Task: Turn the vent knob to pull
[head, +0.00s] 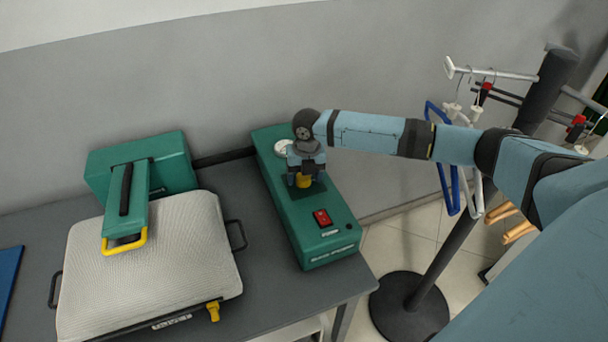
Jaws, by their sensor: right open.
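A green control box (322,238) stands on the grey table, against the wall side. A yellow knob (303,181) sits on a dark plate on its top. My right gripper (304,179) points down over the knob, with its fingers around or just beside it. It is open; the exact contact is too small to tell. The knob's upper part and its pointer are hidden by the gripper. A white round gauge (283,147) lies behind the gripper, and a red switch (322,217) is nearer the front. My left gripper is not in view.
A press with a pale padded board (150,265) and green head (128,200) stands left on the grey table (265,305). A dark rack (445,255) with blue and white hangers stands right. A blue flat item (9,275) lies at far left.

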